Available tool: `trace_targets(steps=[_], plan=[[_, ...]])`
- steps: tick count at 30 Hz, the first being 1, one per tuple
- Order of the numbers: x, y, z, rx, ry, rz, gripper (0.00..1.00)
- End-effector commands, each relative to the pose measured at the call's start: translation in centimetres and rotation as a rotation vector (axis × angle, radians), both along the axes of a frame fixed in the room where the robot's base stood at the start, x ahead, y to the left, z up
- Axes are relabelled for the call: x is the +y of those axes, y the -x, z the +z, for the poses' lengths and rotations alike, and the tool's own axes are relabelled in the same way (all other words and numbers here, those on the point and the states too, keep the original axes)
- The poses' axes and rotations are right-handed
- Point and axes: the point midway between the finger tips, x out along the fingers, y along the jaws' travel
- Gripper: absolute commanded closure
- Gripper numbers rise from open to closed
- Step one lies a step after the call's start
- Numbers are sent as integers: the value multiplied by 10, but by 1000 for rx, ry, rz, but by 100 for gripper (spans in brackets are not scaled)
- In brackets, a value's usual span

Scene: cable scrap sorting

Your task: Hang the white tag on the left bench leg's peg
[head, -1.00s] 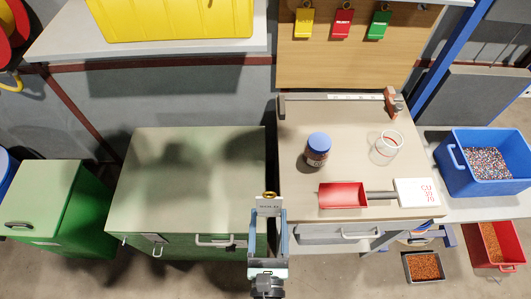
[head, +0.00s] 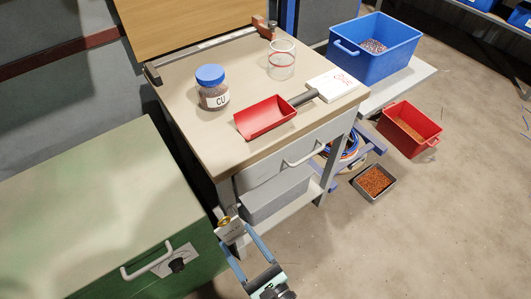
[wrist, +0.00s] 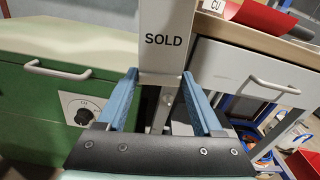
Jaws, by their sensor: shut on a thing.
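The white tag (head: 231,232) is held at my gripper's fingertips. Its face reads SOLD in the wrist view (wrist: 165,57), and a gold ring (head: 224,220) shows at its top in the head view. My gripper (head: 234,236) is shut on the tag, with its blue fingers at the tag's sides in the wrist view (wrist: 160,76). The left bench leg (head: 227,191) is right behind the tag, and its lower part shows between the fingers (wrist: 158,112). I cannot make out the peg, nor tell whether the ring touches it.
A green cabinet (head: 90,200) stands close on the left. The bench top (head: 185,100) holds a CU jar (head: 212,95), a red scoop (head: 265,117) and a glass (head: 282,65). A drawer handle (head: 305,152) sticks out right of the leg. Red (head: 397,133) and blue (head: 375,48) bins stand farther right.

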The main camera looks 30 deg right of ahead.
Motion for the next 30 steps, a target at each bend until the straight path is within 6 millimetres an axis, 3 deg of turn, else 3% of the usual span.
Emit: trace_targets(steps=[1, 18, 24, 30], plan=[[-5, -1, -29, -2, 8, 2, 63], [-56, -7, -168, -7, 65, 6, 63], [-67, -8, -193, -10, 75, 7, 63], [-70, -10, -198, -10, 78, 7, 63]])
